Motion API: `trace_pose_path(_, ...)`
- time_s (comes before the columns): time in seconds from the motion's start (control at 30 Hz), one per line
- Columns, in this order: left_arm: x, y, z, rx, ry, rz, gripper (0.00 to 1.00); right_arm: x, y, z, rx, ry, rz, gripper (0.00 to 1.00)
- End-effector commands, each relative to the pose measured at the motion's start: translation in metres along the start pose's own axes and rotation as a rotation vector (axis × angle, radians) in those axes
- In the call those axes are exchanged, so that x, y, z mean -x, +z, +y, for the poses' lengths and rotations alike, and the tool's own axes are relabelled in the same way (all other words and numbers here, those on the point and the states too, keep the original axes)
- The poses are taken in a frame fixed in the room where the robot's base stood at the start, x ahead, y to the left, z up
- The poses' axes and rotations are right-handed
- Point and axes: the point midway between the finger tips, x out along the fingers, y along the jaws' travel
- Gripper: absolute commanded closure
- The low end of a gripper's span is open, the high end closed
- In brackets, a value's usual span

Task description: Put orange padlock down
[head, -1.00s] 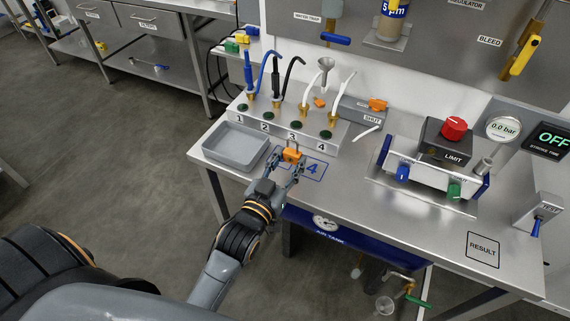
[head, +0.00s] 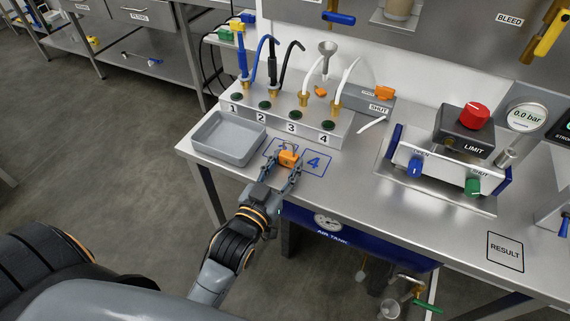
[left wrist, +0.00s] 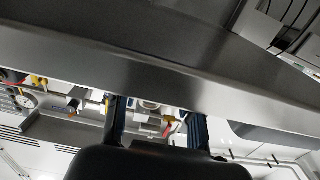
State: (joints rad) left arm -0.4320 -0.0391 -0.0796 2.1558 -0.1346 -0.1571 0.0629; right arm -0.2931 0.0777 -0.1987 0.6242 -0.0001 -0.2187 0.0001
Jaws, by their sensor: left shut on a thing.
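The orange padlock (head: 288,159) is held over the front of the steel bench, just left of the blue square marked 4 (head: 316,163). Its shackle points away from my gripper, toward the numbered block. My left gripper (head: 283,172) is shut on it, with a finger on either side. I cannot tell whether the padlock touches the bench top. Another blue outline (head: 271,149) is partly covered by the padlock and fingers. In the left wrist view, the two dark fingers (left wrist: 157,128) show, but the padlock is not clear. My right gripper is out of view.
A grey tray (head: 202,143) stands left of the padlock. Behind is the numbered block (head: 310,124) with hoses and a funnel. A box with red LIMIT knob (head: 474,115) stands to the right. Bare bench lies right of square 4.

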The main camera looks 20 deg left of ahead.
Motion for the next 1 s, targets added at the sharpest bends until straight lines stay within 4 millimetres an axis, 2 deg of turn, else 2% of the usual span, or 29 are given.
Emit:
trace_pose_path(0.07, 0.000, 0.003, 0.000, 0.000, 0.000, 0.000, 0.99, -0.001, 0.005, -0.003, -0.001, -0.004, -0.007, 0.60)
trace_pose_path(0.1, 0.000, 0.003, 0.000, 0.000, 0.000, 0.000, 0.55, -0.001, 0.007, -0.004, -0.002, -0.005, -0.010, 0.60)
trace_pose_path(0.2, 0.000, 0.003, 0.000, 0.000, 0.000, -0.001, 0.39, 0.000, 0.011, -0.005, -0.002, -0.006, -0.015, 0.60)
trace_pose_path(0.57, 0.000, -0.002, 0.000, 0.000, 0.000, 0.001, 0.39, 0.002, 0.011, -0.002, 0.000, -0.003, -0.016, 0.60)
trace_pose_path(0.77, 0.028, 0.002, 0.000, 0.000, 0.000, -0.006, 0.39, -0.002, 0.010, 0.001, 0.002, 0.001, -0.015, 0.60)
trace_pose_path(1.0, 0.076, 0.002, 0.000, 0.000, 0.000, -0.006, 0.39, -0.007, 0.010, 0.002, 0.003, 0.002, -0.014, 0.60)
